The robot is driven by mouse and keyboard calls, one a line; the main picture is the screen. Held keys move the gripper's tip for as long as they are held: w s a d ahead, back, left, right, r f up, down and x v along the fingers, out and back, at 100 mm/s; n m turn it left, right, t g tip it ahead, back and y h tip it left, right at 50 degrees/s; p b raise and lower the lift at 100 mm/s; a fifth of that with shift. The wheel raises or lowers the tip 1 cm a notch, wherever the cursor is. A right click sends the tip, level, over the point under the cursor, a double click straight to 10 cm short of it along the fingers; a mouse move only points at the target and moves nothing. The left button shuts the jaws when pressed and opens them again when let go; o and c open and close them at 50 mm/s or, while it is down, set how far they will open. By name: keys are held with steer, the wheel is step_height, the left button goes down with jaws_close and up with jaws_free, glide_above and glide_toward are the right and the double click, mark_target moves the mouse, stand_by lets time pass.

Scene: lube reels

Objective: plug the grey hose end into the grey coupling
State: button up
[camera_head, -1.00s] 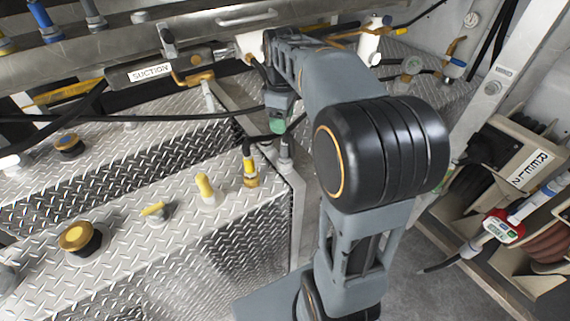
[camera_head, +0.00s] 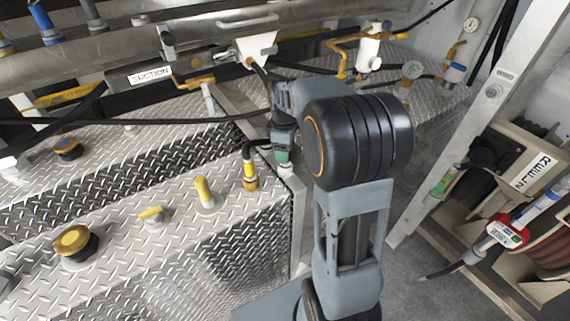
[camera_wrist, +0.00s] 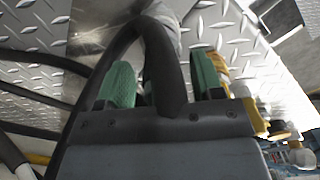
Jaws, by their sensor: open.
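My gripper (camera_head: 282,156) is low over the near corner of the diamond-plate box, just above a small pale-grey fitting, likely the grey coupling (camera_head: 286,171). In the wrist view its two green fingertips (camera_wrist: 162,82) stand apart, open. A black hose (camera_wrist: 172,75) arches in front of the gripper and drops between the fingers. The hose's grey end is hidden there, so I cannot tell whether it is seated in the coupling. A yellow fitting with a black hose (camera_head: 250,176) stands close to the left of the gripper.
A yellow-topped post (camera_head: 204,192), a yellow valve handle (camera_head: 152,214) and a yellow-and-black cap (camera_head: 75,242) stand on the box to the left. The SUCTION pipe (camera_head: 150,77) runs behind. The REEL 2 housing (camera_head: 530,170) is at the right, with open floor before it.

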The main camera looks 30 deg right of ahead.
steer(key=shift+f, duration=1.35)
jaws_close()
steer(key=shift+r, duration=0.1)
